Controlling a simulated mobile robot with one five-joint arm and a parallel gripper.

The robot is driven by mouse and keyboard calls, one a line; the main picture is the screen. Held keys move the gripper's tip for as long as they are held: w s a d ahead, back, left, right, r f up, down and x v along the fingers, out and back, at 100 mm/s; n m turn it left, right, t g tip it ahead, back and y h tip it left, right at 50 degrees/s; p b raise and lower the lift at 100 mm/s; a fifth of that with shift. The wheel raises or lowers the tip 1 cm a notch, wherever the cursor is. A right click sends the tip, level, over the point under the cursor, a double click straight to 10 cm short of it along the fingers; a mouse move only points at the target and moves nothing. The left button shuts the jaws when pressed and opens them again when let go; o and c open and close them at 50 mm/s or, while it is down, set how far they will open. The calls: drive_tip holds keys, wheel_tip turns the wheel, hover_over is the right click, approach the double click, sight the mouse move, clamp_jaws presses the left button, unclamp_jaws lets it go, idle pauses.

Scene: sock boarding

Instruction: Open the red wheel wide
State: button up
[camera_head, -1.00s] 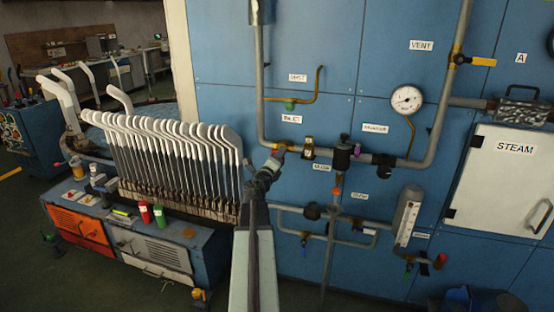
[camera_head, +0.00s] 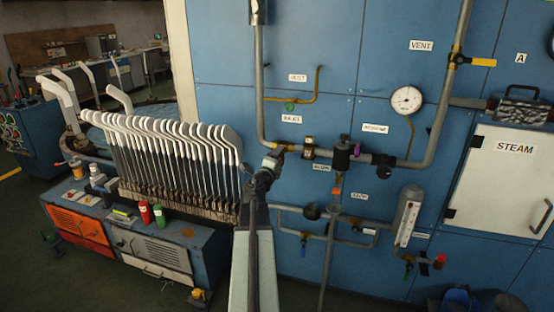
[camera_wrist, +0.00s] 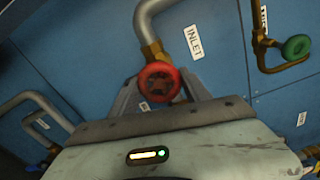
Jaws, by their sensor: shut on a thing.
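The red wheel (camera_wrist: 160,86) shows in the middle of the wrist view, at the end of a brass fitting (camera_wrist: 154,52) on a grey pipe. The grey fingers of my gripper (camera_wrist: 160,93) stand on either side of the wheel and are shut on it. The lower part of the wheel is close to the gripper's front edge. In the head view my gripper (camera_head: 270,163) is at the pipe's lower left bend by the blue wall. There the wheel is mostly hidden by my gripper, so its turn angle cannot be told.
An INLET label (camera_wrist: 194,42) is beside the pipe. A green wheel (camera_wrist: 296,47) sits on a brass pipe to the right. A rack of white sock boards (camera_head: 170,150) stands leftward.

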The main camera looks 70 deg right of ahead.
drive_tip(key=o, duration=1.4)
drive_tip(key=a, duration=0.7)
drive_tip(key=shift+s+a, duration=0.25)
drive_tip(key=shift+a, duration=0.15)
drive_tip(key=shift+w, duration=0.1)
